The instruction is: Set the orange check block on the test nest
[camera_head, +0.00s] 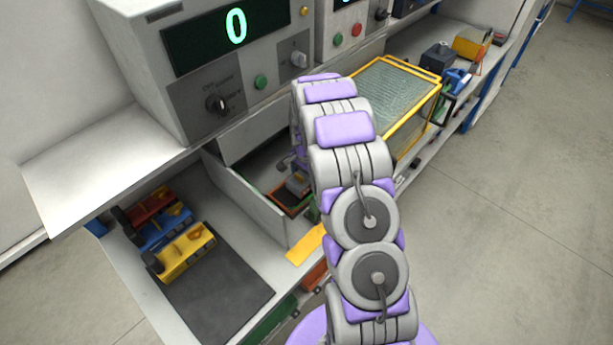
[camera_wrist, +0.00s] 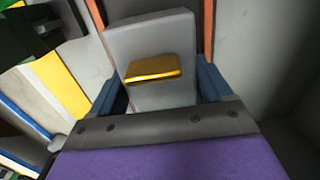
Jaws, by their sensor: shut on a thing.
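In the wrist view my gripper (camera_wrist: 160,85) has its blue fingers on either side of a pale grey block with a shiny gold-orange bar (camera_wrist: 154,68) across it. It is shut on this block. I cannot tell whether this is the orange check block; no plainly orange block shows. Orange strips (camera_wrist: 208,30) run behind the block on both sides. In the head view my arm hides most of the gripper, which is down in the bay under the instruments. An orange-rimmed dark tray (camera_head: 284,201) lies there, partly covered by the arm. I cannot tell if it is the test nest.
A grey instrument (camera_head: 212,95) reading 0 stands above the bay. A grey upright panel (camera_head: 245,205) bounds the bay's left side. A yellow-framed case (camera_head: 395,95) stands right of the arm.

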